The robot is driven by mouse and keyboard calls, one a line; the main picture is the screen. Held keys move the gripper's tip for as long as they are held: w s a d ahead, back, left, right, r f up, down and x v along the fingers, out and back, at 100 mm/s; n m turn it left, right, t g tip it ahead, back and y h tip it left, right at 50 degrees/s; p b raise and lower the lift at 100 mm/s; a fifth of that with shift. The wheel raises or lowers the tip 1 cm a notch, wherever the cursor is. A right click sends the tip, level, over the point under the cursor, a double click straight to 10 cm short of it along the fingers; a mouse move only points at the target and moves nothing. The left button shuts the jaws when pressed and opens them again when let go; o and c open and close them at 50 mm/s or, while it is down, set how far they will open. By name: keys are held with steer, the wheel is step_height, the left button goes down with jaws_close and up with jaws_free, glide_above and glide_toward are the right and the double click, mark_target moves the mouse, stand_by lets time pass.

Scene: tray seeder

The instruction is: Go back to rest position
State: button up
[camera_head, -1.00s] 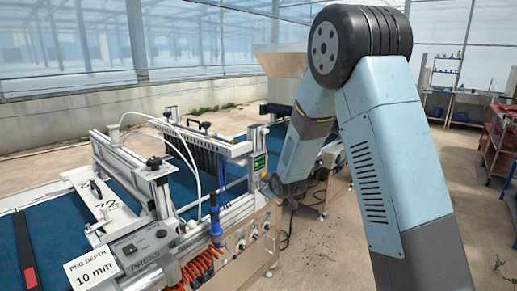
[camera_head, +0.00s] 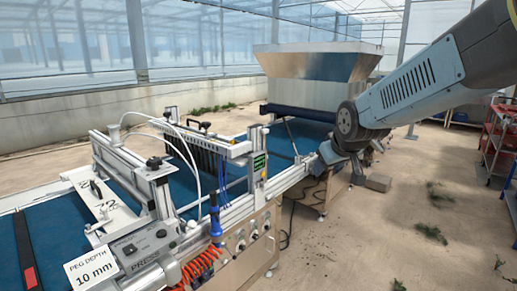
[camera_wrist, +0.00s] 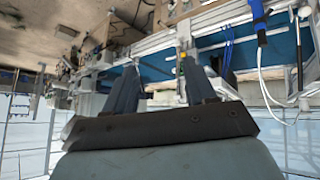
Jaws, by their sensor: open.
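My gripper (camera_wrist: 160,66) is open and empty in the wrist view, its two dark fingers apart with nothing between them. In the head view my arm reaches in from the upper right, and its end (camera_head: 330,153) hangs near the far right end of the seeder line. The tray seeder (camera_head: 233,150) stands at left and centre, with a blue belt (camera_head: 60,240), a press unit with a "PEG DEPTH 10 mm" label (camera_head: 91,269) and a row of dark nozzles. The wrist picture is turned over, with the machine at the top. Whether my arm touches the machine cannot be told.
A large metal hopper (camera_head: 315,65) stands behind the line. A blue-handled tool (camera_head: 215,217) and red coiled hoses (camera_head: 200,264) are on the front side. A red cart (camera_head: 497,140) stands at far right. The floor at lower right is clear apart from small weeds.

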steer(key=s+d+r+m+g, duration=0.1)
steer(key=s+d+m, duration=0.1)
steer(key=s, duration=0.8)
steer(key=s+d+r+m+g+h, duration=0.1)
steer(key=s+d+m, duration=0.1)
steer(key=s, duration=0.9)
steer(key=shift+s+d+r+g, duration=0.15)
steer(key=shift+d+r+g, duration=0.15)
steer(key=shift+d+r, duration=0.1)
steer(key=shift+c, duration=0.3)
steer(key=shift+c, duration=0.7)
steer(key=shift+a, duration=0.1)
steer(key=shift+c, duration=0.2)
